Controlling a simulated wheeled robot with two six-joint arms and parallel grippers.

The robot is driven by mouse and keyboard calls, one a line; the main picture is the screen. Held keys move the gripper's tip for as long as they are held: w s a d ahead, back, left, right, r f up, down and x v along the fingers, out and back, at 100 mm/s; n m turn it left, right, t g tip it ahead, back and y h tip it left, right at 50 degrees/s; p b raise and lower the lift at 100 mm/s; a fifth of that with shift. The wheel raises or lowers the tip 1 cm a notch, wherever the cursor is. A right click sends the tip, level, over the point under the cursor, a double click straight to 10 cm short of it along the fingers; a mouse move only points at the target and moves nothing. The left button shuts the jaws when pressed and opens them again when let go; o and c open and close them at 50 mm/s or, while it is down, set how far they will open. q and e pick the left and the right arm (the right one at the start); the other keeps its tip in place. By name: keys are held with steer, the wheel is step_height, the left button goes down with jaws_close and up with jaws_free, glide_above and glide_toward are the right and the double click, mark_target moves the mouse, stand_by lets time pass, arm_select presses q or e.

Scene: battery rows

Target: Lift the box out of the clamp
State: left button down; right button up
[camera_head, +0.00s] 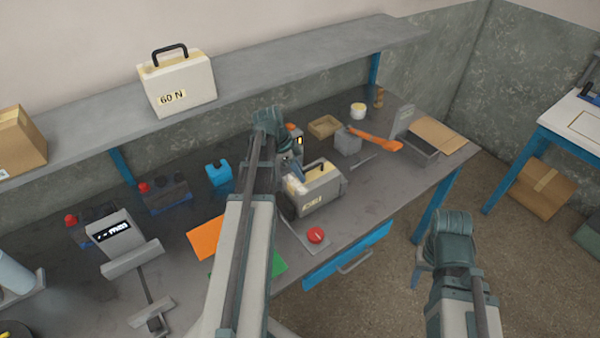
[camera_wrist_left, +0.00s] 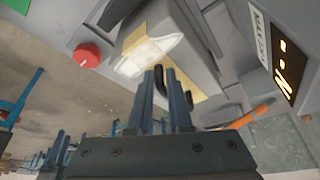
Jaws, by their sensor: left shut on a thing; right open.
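The box (camera_head: 322,182), pale with a black handle on top, sits in the grey clamp (camera_head: 309,208) on the bench. In the left wrist view the box (camera_wrist_left: 150,28) shows a yellowish strip and a glossy white patch, with its black handle (camera_wrist_left: 183,84) by the fingertips. My left gripper (camera_head: 297,168) is at the handle's left end; in the wrist view its fingers (camera_wrist_left: 165,90) are shut on the handle. Grey clamp parts lie close along the box's side. Whether the box's underside touches the clamp is hidden. My right gripper (camera_head: 452,225) is open and empty, off the bench's front right.
A red button (camera_head: 316,235) is at the clamp's front. A similar box (camera_head: 178,84) marked 60 N stands on the shelf. An orange tool (camera_head: 376,139), a small grey block (camera_head: 347,140) and a cardboard tray (camera_head: 324,125) lie behind the clamp. A blue drawer (camera_head: 347,256) is below.

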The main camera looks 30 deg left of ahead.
arm_select(q)
steer(key=shift+r, duration=0.1)
step_height(320, 180, up, 10)
steer(key=p, duration=1)
stand_by(0.7)
stand_by(0.3)
